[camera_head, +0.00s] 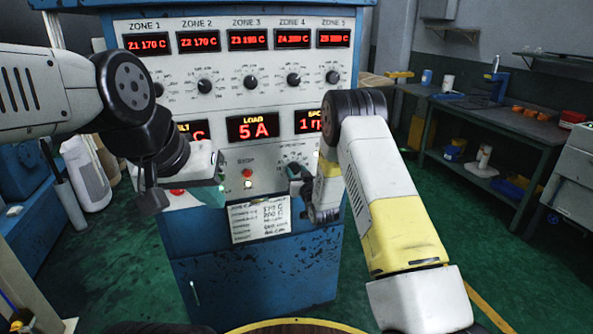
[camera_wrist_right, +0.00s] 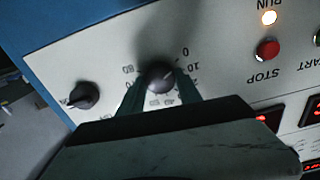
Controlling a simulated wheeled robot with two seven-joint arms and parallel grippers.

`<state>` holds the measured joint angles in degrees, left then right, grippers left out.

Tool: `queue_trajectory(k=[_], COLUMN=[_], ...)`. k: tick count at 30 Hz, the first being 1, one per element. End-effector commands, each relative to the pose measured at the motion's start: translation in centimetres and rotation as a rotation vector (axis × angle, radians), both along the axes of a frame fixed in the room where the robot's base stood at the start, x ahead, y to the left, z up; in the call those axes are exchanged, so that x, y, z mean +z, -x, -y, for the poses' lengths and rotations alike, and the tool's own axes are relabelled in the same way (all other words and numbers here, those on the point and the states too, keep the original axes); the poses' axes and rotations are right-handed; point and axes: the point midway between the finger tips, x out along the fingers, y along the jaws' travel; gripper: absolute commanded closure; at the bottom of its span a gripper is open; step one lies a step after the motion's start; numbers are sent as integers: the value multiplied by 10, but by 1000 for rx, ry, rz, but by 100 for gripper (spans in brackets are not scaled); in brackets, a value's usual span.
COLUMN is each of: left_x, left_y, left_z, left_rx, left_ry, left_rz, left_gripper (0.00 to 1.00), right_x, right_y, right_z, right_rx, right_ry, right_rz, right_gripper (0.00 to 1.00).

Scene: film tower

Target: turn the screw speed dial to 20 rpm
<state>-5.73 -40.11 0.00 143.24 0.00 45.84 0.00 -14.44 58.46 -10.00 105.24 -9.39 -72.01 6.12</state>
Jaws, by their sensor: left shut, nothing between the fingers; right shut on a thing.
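The screw speed dial (camera_wrist_right: 157,75) is a dark round knob in the right wrist view, which shows the panel upside down. Numbers ring it, with 0 and 10 legible at its upper right. Its light pointer mark seems to point toward the low numbers; the exact value is unclear. My right gripper (camera_wrist_right: 160,88) is shut on the dial, one greenish finger on each side. In the head view my right gripper (camera_head: 300,188) is at the lower panel, partly hidden by its arm. The speed display (camera_head: 309,121) reads 1, its right part covered. My left gripper (camera_head: 213,192) is shut and empty, left of the STOP button.
A second dark knob (camera_wrist_right: 84,95) sits beside the dial. A red STOP button (camera_wrist_right: 267,50) and a lit RUN lamp (camera_wrist_right: 269,18) are close by. A paper note (camera_head: 260,219) hangs below. Zone knobs (camera_head: 251,83) line the upper panel. A workbench (camera_head: 500,118) stands at right.

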Motion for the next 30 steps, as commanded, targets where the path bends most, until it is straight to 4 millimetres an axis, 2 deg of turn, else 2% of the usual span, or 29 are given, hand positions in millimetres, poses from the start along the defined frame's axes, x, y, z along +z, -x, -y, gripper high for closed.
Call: queue_trajectory(k=[30], left_x=[0], left_y=[0], left_z=[0], left_rx=[0], left_ry=[0], left_rz=[0], left_gripper=[100], right_x=[-1], right_y=[0], right_z=[1], right_rx=[-2], right_ry=[-794], right_rz=[-258], right_gripper=[99])
